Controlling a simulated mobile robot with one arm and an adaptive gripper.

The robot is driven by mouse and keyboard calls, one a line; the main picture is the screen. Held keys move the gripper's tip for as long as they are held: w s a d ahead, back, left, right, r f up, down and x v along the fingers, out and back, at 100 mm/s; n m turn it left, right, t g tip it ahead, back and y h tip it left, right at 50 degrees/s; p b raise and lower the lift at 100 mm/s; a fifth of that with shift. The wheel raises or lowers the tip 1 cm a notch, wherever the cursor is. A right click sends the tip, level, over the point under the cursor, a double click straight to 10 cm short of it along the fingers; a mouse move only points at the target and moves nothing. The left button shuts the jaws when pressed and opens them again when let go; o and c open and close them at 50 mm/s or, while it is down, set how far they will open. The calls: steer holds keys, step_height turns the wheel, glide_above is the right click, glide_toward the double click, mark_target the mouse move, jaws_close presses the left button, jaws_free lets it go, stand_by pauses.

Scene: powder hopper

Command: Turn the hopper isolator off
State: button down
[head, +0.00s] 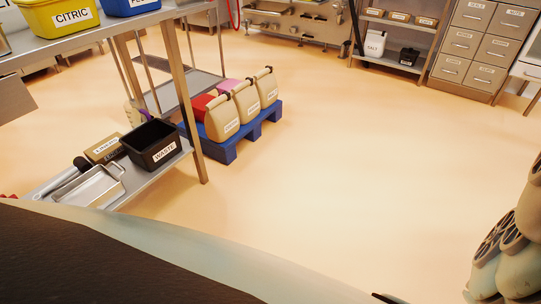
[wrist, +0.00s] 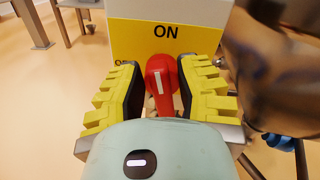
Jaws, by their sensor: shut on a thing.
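The hopper isolator shows in the wrist view as a white and yellow plate (wrist: 128,42) with a red handle (wrist: 160,72) in front. The plate reads ON above the handle; a second label at the left is partly hidden, with only its first letters showing. The white mark on the handle stands nearly upright, toward ON. My gripper (wrist: 163,92) has its yellow-ribbed fingers on either side of the red handle and is shut on it. The lower part of the handle is hidden behind my gripper's body. The isolator is not in the head view.
A large brownish, blurred body (wrist: 275,70) stands close to the right of my gripper. In the head view, a steel bench with a black WASTE bin (head: 152,145) is at the left. A blue pallet (head: 222,150) holds sacks. The middle floor is clear.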

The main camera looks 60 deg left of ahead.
steer(key=n, duration=0.1)
steer(key=n+b, duration=0.1)
steer(key=n, duration=0.2)
steer(key=shift+w+a+f+b, duration=0.2)
steer(key=shift+w+f+b, duration=0.1)
steer(key=shift+f+b, duration=0.05)
steer(key=shift+w+a+f+n+b, duration=0.15)
steer(key=shift+n+b, duration=0.35)
steer(key=shift+n, duration=1.35)
steer(key=shift+d+f+n+b, duration=0.15)
steer(key=shift+n+b, duration=0.4)
steer(key=shift+n, duration=1.25)
steer(key=shift+w+a+f+n+b, duration=0.15)
steer(key=shift+n+b, duration=0.35)
steer(key=shift+n, duration=1.35)
steer(key=shift+s, duration=0.1)
steer(key=c, duration=1)
jaws_free()
steer(key=shift+o, duration=0.5)
steer(key=shift+d+r, duration=0.15)
steer(key=shift+d, duration=0.1)
steer(key=shift+a, duration=0.15)
